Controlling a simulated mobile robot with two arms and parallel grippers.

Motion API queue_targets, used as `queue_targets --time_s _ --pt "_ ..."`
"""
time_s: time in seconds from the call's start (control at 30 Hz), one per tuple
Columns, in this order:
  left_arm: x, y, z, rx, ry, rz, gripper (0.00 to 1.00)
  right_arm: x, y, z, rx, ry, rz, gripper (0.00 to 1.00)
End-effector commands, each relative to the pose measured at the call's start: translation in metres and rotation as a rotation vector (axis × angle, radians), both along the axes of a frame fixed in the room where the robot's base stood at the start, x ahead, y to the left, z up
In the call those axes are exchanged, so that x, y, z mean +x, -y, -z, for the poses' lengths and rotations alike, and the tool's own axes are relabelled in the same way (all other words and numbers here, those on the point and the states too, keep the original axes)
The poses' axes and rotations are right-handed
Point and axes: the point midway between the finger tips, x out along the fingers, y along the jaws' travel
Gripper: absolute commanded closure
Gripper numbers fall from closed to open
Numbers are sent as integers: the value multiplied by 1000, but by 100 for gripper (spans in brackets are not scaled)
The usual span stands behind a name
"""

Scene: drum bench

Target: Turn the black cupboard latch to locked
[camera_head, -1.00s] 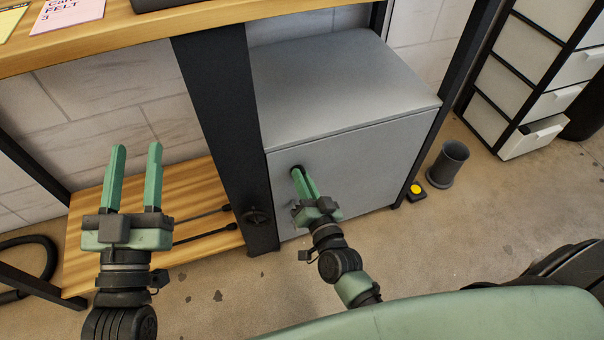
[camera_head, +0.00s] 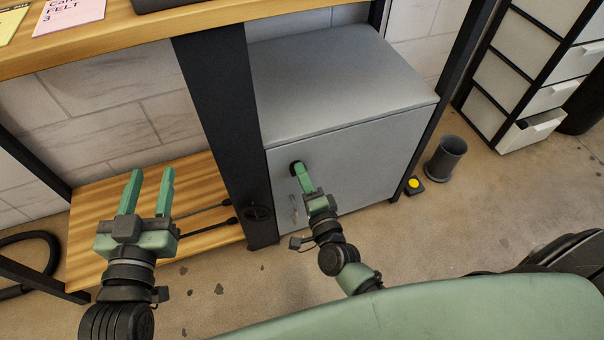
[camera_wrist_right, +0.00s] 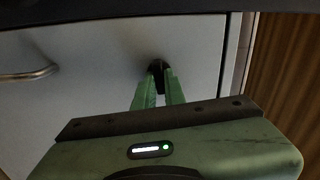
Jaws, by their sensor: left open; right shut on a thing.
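The grey cupboard (camera_head: 375,160) stands under the bench with its door closed. The small black latch (camera_head: 296,167) is on the upper left of the door in the head view. My right gripper (camera_head: 301,174) reaches the latch and is shut on it; the fingers cover much of it. In the right wrist view the latch (camera_wrist_right: 156,66) shows dark between the green fingertips, its exact angle hard to tell. My left gripper (camera_head: 148,190) is open and empty, in front of the low wooden shelf.
A metal door handle (camera_head: 294,208) sits below the latch and also shows in the wrist view (camera_wrist_right: 30,75). A black bench post (camera_head: 225,130) with a dark knob (camera_head: 257,213) stands left of the cupboard. A yellow-topped button box (camera_head: 413,185) and a grey cup (camera_head: 446,158) are on the floor at right.

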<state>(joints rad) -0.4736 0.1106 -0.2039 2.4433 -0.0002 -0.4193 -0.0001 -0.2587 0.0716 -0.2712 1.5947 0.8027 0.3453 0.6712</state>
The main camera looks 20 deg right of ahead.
Motion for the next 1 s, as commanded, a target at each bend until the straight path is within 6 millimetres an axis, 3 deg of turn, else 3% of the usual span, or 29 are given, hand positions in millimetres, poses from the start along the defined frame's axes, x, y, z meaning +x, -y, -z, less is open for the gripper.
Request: queue_targets --time_s 0.73,0.83,1.0 --pt "1 1 -6 -7 25 2 58 0 1 1 92 -3 1 100" --pt "1 1 -6 -6 25 2 58 0 1 1 92 -3 1 67" --pt "1 1 -6 -6 24 2 58 0 0 1 92 -3 1 67"
